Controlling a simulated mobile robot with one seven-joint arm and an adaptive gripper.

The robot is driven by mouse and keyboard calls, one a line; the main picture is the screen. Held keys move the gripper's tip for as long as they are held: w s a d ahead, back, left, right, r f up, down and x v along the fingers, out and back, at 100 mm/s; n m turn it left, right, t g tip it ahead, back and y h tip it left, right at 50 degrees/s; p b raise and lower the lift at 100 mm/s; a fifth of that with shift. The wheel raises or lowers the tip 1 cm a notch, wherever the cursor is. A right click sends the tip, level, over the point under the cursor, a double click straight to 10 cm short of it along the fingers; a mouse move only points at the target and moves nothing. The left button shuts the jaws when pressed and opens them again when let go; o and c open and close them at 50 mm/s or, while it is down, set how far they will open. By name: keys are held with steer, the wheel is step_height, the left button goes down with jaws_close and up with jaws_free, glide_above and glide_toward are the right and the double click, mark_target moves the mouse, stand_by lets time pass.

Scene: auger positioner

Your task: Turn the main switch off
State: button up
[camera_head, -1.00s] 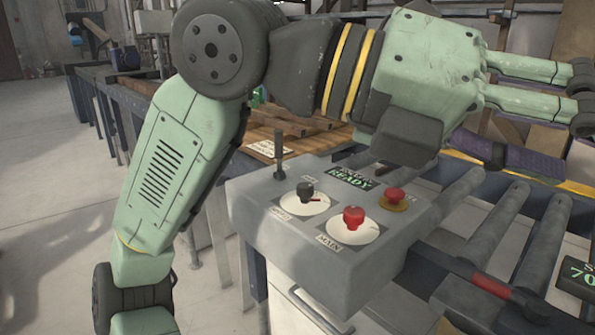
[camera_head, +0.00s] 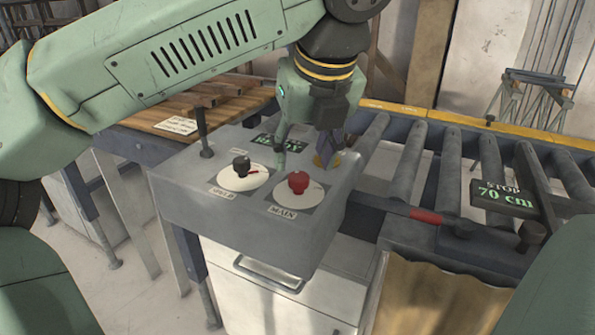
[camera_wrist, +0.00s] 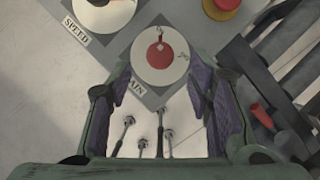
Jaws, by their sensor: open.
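The main switch is a red knob (camera_head: 298,182) on a white dial, with a MAIN label, on the front right of the grey control box (camera_head: 170,195). In the wrist view the red knob (camera_wrist: 159,56) lies ahead, with its narrow pointer toward the top of the picture. My gripper (camera_head: 306,158) is over the back right of the box, fingers pointing down, behind the knob in the picture. In the wrist view my gripper (camera_wrist: 162,78) is open, with purple pads on both sides, and nothing is between them. The knob appears roughly centred between the fingers, apart from them.
A black SPEED knob (camera_head: 241,167) sits left of the main switch, and a lever (camera_head: 204,135) stands at the box's left. The red button on its yellow base (camera_wrist: 228,4) is mostly hidden behind my gripper in the head view. Rollers (camera_head: 408,170) lie to the right.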

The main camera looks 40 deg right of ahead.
mark_target(299, 175)
steer(key=shift+p+x, duration=0.4)
steer(key=shift+x, duration=2.1)
jaws_close()
